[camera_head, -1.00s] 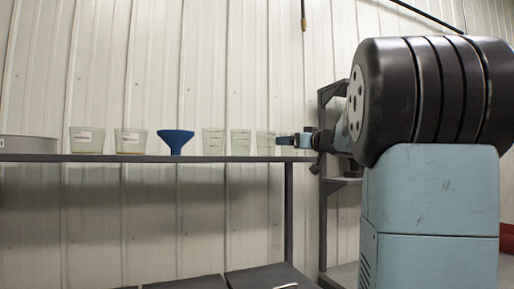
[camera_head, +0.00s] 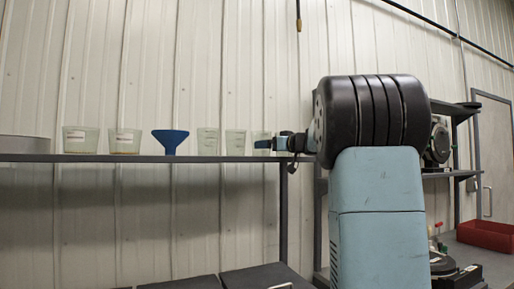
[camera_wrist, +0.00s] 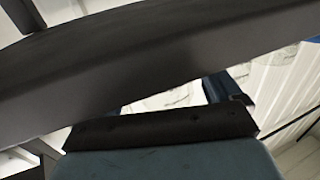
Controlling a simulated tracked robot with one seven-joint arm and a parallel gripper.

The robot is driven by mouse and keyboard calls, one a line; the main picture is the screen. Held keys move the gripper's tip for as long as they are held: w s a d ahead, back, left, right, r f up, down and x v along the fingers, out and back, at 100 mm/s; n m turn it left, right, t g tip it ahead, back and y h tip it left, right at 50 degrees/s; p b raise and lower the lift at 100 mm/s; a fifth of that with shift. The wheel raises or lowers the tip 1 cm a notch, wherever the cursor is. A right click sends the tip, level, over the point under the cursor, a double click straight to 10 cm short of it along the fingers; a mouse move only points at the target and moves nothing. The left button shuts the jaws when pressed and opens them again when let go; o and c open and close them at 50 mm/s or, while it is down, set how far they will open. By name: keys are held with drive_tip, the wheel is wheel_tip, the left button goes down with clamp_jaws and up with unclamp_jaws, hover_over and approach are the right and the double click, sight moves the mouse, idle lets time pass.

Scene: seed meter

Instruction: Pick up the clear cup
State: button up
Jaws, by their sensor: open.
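Several clear cups stand upright in a row on the long dark shelf (camera_head: 60,158) in the head view. Two at the left carry white labels, a clear cup (camera_head: 81,140) and another (camera_head: 125,141) with some yellowish contents at its base. Right of the blue funnel (camera_head: 170,141) stand a clear cup (camera_head: 208,142), a second (camera_head: 236,143) and a third (camera_head: 259,136), partly hidden by my gripper. My gripper (camera_head: 263,144) is open at the row's right end, level with the cups. Whether it touches the third cup cannot be told. Blurred clear cups (camera_wrist: 175,97) show in the wrist view.
A grey round pan (camera_head: 22,148) sits at the shelf's far left. A dark shelf rack with equipment (camera_head: 438,145) and a red bin (camera_head: 484,235) stand at the right. A dark bar (camera_wrist: 130,60) crosses the wrist view. Wall space above the cups is clear.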

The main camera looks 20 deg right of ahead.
drive_tip(key=x, duration=0.5)
drive_tip(key=shift+c, duration=0.2)
drive_tip(key=c, duration=0.7)
drive_tip(key=shift+s+r, duration=0.15)
